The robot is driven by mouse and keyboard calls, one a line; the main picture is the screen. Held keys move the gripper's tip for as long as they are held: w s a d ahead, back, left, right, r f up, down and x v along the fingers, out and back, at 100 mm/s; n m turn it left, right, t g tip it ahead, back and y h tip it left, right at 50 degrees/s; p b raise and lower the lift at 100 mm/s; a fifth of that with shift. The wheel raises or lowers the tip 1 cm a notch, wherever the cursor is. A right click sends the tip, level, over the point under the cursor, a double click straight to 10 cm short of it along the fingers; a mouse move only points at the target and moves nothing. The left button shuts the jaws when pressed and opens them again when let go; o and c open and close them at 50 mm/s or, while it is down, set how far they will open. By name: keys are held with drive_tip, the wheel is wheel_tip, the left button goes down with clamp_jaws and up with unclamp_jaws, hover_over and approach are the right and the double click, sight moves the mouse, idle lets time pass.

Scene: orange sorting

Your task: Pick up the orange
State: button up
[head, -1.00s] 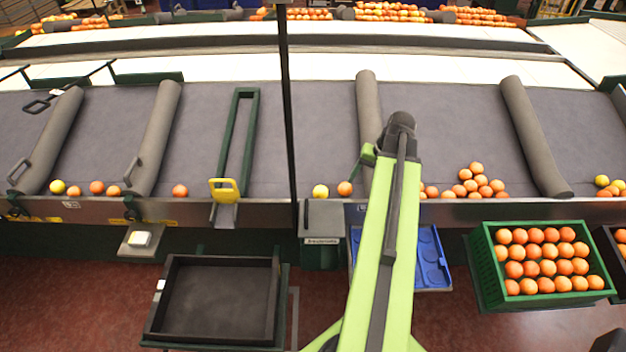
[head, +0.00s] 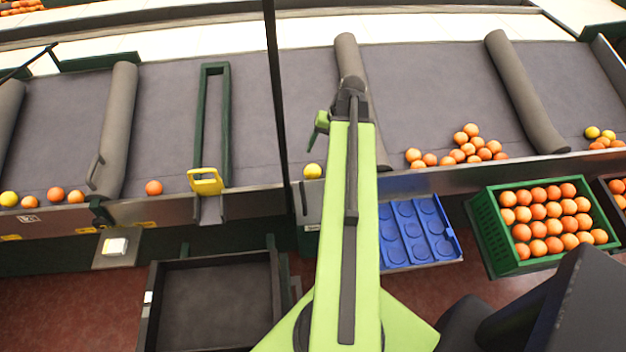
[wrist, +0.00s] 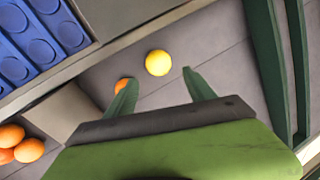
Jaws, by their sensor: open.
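In the wrist view an orange (wrist: 123,85) lies on the grey belt (wrist: 215,55), partly hidden behind my left finger. A yellow fruit (wrist: 158,62) lies beside it, ahead of the gap between the fingers. My gripper (wrist: 160,92) is open, with its two green fingers apart and nothing between them. In the head view the yellow fruit (head: 312,171) shows just left of my green arm, near the belt's front edge. The arm hides the orange there, and only a green part of my gripper shows at its far end.
A blue tray with round recesses (head: 415,232) and a green crate full of oranges (head: 482,230) stand in front of the belt. More oranges (head: 460,150) are piled right of my arm. A green frame (head: 197,125) and grey rollers (head: 525,95) cross the belt.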

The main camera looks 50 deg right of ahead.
sight(315, 167)
drive_tip(key=b+x, duration=0.4)
drive_tip(key=x, duration=0.2)
drive_tip(key=b+x, duration=0.5)
drive_tip(key=shift+d+f, duration=0.2)
drive_tip(key=shift+d, duration=0.1)
drive_tip(key=shift+r, duration=0.2)
drive_tip(key=c, duration=1.2)
drive_tip(key=shift+r, duration=0.1)
